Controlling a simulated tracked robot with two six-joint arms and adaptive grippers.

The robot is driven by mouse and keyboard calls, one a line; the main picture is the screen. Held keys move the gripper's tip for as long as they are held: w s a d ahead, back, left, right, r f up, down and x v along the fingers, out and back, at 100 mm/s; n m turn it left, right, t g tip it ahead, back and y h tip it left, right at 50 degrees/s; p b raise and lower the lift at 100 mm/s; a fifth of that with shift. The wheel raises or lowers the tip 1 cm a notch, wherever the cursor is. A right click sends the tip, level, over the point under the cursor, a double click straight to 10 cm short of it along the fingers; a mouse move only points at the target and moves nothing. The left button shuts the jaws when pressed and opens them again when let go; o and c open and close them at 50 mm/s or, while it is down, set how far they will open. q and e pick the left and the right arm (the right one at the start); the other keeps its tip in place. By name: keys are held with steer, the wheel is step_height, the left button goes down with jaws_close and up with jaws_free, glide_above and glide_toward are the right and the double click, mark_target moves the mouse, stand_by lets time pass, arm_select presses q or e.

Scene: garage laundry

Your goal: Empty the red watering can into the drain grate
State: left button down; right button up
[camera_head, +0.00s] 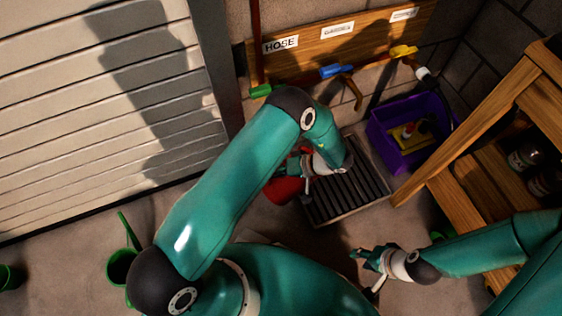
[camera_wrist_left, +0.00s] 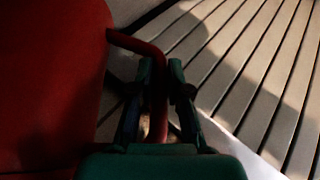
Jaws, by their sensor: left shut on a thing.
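The red watering can (camera_head: 284,190) is in the head view at the left edge of the drain grate (camera_head: 350,187), partly hidden by my left arm. Its red body (camera_wrist_left: 50,80) fills the left of the left wrist view. My left gripper (camera_head: 296,165) is shut on the can's handle, a bent red bar (camera_wrist_left: 158,75) that passes between the fingers. The can's spout and any water are not visible. My right gripper (camera_head: 364,258) looks open and empty, above the floor in front of the grate.
A purple crate (camera_head: 394,172) with small items stands right of the grate. A wooden shelf (camera_head: 480,140) stands farther right. Taps sit below a labelled wooden board (camera_head: 345,38). A green watering can (camera_head: 120,264) is on the floor at left, near the shutter door (camera_head: 100,100).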

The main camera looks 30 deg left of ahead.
arm_select(q)
steer(key=s+a+f+t+h, duration=0.2)
steer(key=f, duration=0.1)
steer(key=shift+s+f+n+b, duration=0.1)
steer(key=shift+s+n+b, duration=0.1)
steer(key=shift+n+b, duration=0.2)
step_height(320, 180, down, 5)
steer(key=n+t+h+b, duration=0.1)
steer(key=t+h+b, duration=0.2)
steer(key=b, duration=0.3)
steer(key=shift+b, duration=0.4)
steer(key=shift+w+f+t+h+b, duration=0.1)
steer(key=shift+f+t+h+b, duration=0.35)
steer(key=shift+b, duration=0.5)
steer(key=shift+r, duration=0.15)
